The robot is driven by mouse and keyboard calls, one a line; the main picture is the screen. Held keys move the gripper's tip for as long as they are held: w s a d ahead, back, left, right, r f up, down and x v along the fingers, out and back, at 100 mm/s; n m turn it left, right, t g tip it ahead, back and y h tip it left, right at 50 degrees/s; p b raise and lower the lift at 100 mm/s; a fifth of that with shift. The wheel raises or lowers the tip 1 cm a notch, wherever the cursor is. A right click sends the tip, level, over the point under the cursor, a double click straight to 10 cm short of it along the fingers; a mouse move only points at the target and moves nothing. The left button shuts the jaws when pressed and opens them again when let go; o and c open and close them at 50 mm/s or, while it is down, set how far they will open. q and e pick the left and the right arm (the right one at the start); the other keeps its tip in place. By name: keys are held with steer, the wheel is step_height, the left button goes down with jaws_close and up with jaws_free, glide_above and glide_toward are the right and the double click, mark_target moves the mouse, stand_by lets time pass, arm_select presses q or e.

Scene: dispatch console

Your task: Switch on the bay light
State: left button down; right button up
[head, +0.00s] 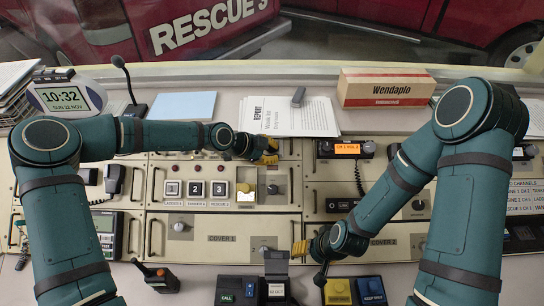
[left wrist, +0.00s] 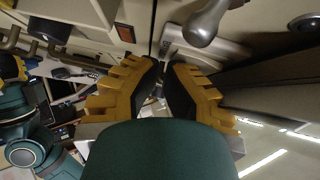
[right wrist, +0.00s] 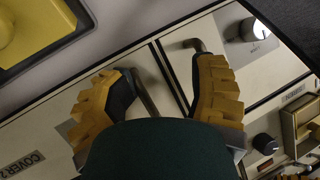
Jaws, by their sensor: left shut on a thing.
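No label naming the bay light can be read in any view. My left gripper (head: 268,152) is at the upper middle panel in the head view. In the left wrist view its yellow fingers (left wrist: 165,68) come close together on a small thing, which they mostly hide; I cannot tell what it is. A silver lever (left wrist: 207,22) stands just beyond them. My right gripper (head: 300,249) is low in the middle, at the seam between the two cover panels. In the right wrist view its fingers (right wrist: 165,82) are apart, with a bar handle (right wrist: 146,95) between them, nearer the left finger.
The cover 1 panel (head: 215,255) lies left of my right gripper. A radio with orange display (head: 347,148) is to the right. Papers (head: 300,120) and a box (head: 385,88) lie behind.

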arm_select(q)
steer(key=shift+a+f, duration=0.15)
steer(key=shift+f, duration=0.15)
steer(key=shift+r, duration=0.2)
steer(key=shift+w+r+p, duration=0.2)
steer(key=shift+r+p, duration=0.15)
steer(key=shift+r, duration=0.35)
steer(key=shift+r, duration=0.1)
steer(key=v, duration=0.8)
